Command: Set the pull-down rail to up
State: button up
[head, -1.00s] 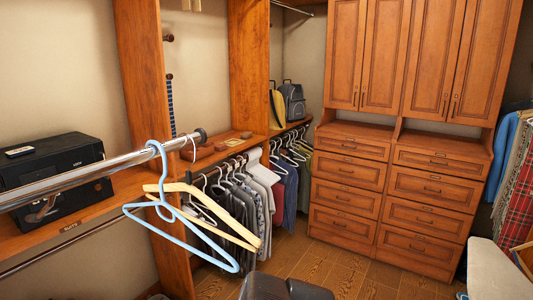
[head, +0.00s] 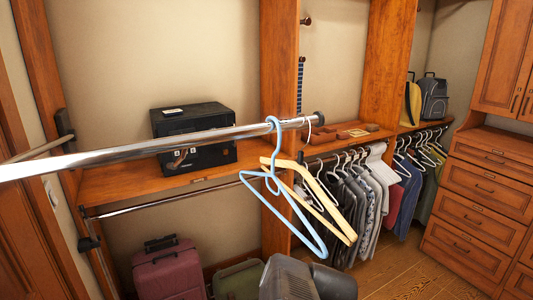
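The pull-down rail (head: 180,138) is a chrome bar that crosses the head view from the left edge to a dark end cap (head: 318,118). It stands out in front of the closet bay, a little above shelf height. A blue hanger (head: 273,180) and a pale wooden hanger (head: 335,218) hang near its right end, with a white hook beside them. A pale side arm (head: 35,149) runs from a dark wall mount (head: 64,125) on the left upright toward the bar.
A black box (head: 195,137) stands on the wooden shelf (head: 115,188) behind the rail. A lower rod (head: 180,195) runs beneath the shelf. Red (head: 168,272) and green (head: 238,281) suitcases stand below. Clothes hang at right, before drawers (head: 480,187). Floor is clear at lower right.

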aim_at(21, 165)
jog(key=u, duration=1.2)
